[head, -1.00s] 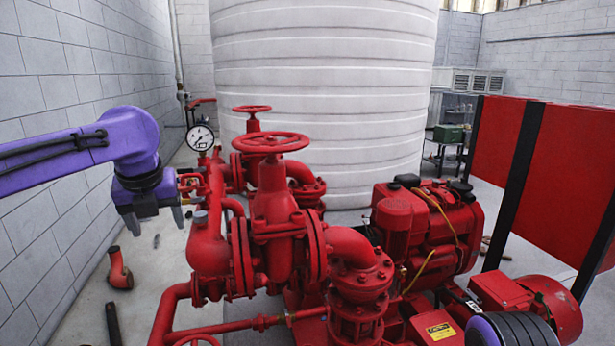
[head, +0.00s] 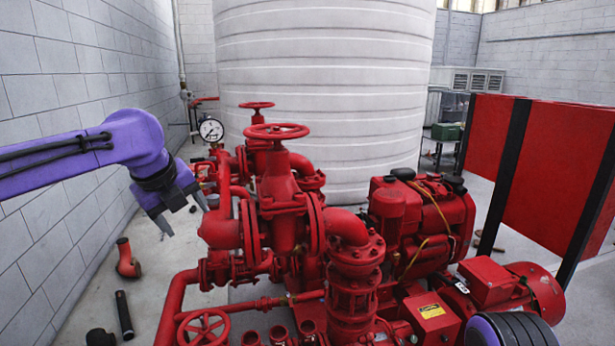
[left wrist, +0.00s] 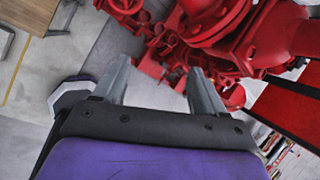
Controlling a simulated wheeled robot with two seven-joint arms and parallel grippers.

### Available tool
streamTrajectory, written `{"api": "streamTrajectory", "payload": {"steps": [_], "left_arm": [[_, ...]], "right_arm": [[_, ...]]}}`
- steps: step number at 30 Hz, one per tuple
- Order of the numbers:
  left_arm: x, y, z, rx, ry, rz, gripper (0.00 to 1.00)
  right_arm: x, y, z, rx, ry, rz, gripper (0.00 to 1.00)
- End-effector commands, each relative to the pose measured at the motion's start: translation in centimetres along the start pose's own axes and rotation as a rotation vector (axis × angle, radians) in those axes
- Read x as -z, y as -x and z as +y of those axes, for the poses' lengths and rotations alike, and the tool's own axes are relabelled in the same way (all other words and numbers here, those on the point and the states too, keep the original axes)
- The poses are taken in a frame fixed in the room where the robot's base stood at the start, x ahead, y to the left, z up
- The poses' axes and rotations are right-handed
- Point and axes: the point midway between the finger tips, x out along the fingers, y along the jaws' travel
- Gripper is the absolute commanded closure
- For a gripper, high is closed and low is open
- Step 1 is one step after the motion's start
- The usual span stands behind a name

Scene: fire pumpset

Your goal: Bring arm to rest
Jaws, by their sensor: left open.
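My left arm is purple and comes in from the left in the head view. Its left gripper (head: 186,217) is open and empty, fingers pointing down, in front of the left side of the red pumpset (head: 285,210) in the picture. In the left wrist view the two grey fingers of the left gripper (left wrist: 158,68) stand apart with nothing between them. Red pipework (left wrist: 205,25) shows beyond them. I cannot tell how far the fingers are from the pipes. My right gripper is not in view.
A pressure gauge (head: 211,130) and red handwheel (head: 276,131) stand up from the pumpset. A grey block wall (head: 60,90) is at left. Loose pipe pieces, including a red elbow (head: 127,258) and black pipe (head: 123,315), lie on the floor. A white tank (head: 320,90) stands behind.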

Motion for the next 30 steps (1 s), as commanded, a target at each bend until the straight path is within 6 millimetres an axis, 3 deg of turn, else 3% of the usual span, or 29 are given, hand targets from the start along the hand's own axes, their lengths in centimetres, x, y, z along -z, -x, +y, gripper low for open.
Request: {"api": "streamTrajectory", "payload": {"steps": [8,11,14,17,20,24,26,27,30], "left_arm": [[3.4,-2.1,-5.0,0.258,0.486,0.14,0.29],[5.5,-4.4,-6.6,0.337,0.749,0.245,0.29],[8.4,-8.8,-7.2,0.382,1.113,0.384,0.29],[11.6,-15.3,-5.4,0.374,1.574,0.513,0.29],[14.8,-22.1,-0.5,0.339,2.047,0.555,0.29],[18.9,-29.0,9.4,0.323,2.559,0.448,0.29],[20.7,-30.9,14.2,0.332,2.724,0.355,0.29],[22.0,-31.9,17.5,0.34,2.813,0.281,0.29],[25.3,-33.0,25.9,0.368,2.968,0.059,0.29]], "right_arm": [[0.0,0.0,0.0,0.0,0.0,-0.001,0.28],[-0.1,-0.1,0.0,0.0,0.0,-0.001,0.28],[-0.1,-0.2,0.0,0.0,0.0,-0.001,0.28],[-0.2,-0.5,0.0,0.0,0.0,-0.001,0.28],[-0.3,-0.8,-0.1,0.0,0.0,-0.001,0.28],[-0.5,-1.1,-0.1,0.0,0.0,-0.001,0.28],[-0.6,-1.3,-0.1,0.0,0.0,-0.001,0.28],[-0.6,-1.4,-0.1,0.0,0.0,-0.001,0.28],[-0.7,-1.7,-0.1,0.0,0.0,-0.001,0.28]]}}
